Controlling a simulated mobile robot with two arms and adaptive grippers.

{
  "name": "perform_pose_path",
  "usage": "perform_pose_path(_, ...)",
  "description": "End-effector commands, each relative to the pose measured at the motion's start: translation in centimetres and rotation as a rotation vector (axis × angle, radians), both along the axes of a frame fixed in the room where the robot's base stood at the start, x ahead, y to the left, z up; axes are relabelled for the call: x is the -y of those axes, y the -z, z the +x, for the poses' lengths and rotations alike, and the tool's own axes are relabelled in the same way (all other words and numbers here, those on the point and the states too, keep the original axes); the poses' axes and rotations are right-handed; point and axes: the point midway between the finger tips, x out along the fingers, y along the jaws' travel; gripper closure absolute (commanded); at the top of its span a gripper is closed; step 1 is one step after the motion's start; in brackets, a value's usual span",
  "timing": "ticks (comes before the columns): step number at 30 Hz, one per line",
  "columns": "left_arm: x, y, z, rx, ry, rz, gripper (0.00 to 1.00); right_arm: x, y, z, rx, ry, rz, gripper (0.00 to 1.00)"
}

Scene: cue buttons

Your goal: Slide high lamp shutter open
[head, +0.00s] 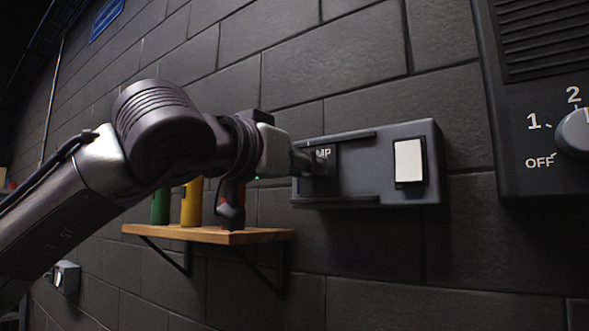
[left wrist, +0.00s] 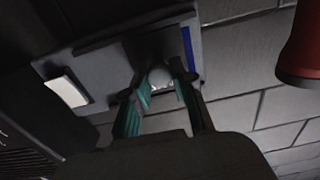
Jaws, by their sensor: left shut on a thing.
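A grey lamp box (head: 371,164) is fixed to the dark brick wall. Two dark rails run along its top and bottom. The dark shutter (head: 329,181) is at the box's left end, with part of a label ending "MP" showing. A white button (head: 408,161) at the box's right end is uncovered. My left gripper (head: 306,163) reaches the shutter from the left. In the left wrist view its teal-lined fingers (left wrist: 164,92) are closed around a round pale knob (left wrist: 159,76) on the shutter. The gripper hides much of the shutter in the head view. My right gripper is not in view.
A wooden shelf (head: 208,235) below my left arm carries green (head: 160,207), yellow (head: 191,203) and red cylinders; the red one (left wrist: 300,48) shows in the left wrist view. A dark dial panel (head: 530,100) stands to the right. A small switch box (head: 66,277) is low left.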

Motion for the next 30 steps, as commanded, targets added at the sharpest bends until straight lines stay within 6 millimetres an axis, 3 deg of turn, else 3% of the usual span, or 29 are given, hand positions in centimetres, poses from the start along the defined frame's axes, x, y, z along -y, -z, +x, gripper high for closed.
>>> perform_pose_path(1,1.2,0.1,-0.9,0.006,0.007,0.003,1.00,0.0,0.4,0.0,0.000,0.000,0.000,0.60)
perform_pose_path(6,3.5,0.0,-2.6,0.005,0.005,0.001,1.00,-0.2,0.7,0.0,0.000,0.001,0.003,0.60)
perform_pose_path(17,4.1,0.0,-3.0,0.002,0.006,0.001,1.00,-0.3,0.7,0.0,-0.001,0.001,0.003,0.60)
perform_pose_path(18,4.1,0.0,-3.0,0.002,0.006,0.001,0.70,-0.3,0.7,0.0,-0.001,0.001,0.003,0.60)
perform_pose_path(21,4.0,0.0,-3.0,0.002,0.005,0.001,0.53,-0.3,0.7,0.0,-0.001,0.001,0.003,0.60)
perform_pose_path(22,4.0,0.0,-3.0,0.002,0.005,0.001,0.50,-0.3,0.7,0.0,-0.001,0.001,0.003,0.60)
perform_pose_path(30,3.9,0.0,-2.9,0.001,0.003,0.000,0.50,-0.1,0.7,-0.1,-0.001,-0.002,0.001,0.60)
